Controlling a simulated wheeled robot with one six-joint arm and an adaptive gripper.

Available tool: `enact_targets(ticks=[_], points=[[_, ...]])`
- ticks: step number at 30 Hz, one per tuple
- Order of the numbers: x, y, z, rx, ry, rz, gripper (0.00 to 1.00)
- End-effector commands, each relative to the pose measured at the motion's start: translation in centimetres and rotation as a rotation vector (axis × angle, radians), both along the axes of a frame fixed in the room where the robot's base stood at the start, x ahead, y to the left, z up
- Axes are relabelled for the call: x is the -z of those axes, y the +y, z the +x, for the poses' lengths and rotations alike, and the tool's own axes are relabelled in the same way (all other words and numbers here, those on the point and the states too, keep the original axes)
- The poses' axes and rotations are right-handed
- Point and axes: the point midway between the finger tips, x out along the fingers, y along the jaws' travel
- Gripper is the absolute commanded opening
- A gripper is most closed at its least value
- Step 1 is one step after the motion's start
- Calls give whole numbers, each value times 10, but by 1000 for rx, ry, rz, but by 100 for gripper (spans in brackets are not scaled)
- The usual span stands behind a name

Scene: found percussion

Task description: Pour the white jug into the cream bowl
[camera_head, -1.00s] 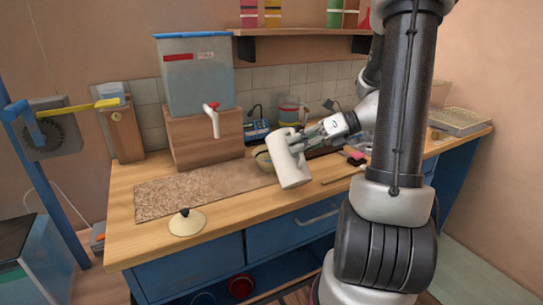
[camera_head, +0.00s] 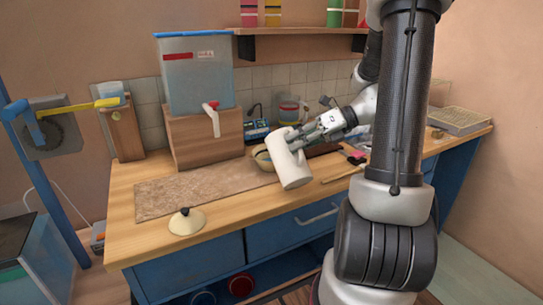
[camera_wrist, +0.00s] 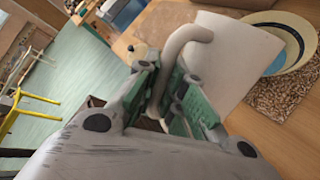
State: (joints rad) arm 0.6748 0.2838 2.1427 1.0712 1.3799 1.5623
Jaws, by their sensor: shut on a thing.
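The white jug (camera_head: 292,167) is held off the worktop, its upper end leaning to the left in the head view. My gripper (camera_head: 303,137) is shut on its handle; the wrist view shows the green-padded fingers (camera_wrist: 168,105) around the handle (camera_wrist: 178,52) and the jug's body (camera_wrist: 235,62) beyond. The cream bowl (camera_head: 263,160) stands on the worktop behind the jug, partly hidden by it. Its pale rim with a dark line also shows in the wrist view (camera_wrist: 305,40), partly behind the jug. The jug's contents are not visible.
A speckled mat (camera_head: 185,191) lies on the wooden worktop (camera_head: 240,208). A cream lid with a dark knob (camera_head: 187,222) is at the front left. A tapped tank (camera_head: 196,80) on a wooden box (camera_head: 205,142) and a clear pitcher (camera_head: 289,110) stand at the back.

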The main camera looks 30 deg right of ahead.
Motion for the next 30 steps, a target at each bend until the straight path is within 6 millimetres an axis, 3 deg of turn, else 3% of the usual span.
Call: enact_targets(ticks=[30], points=[[-6,0,4,0,40,3,0]])
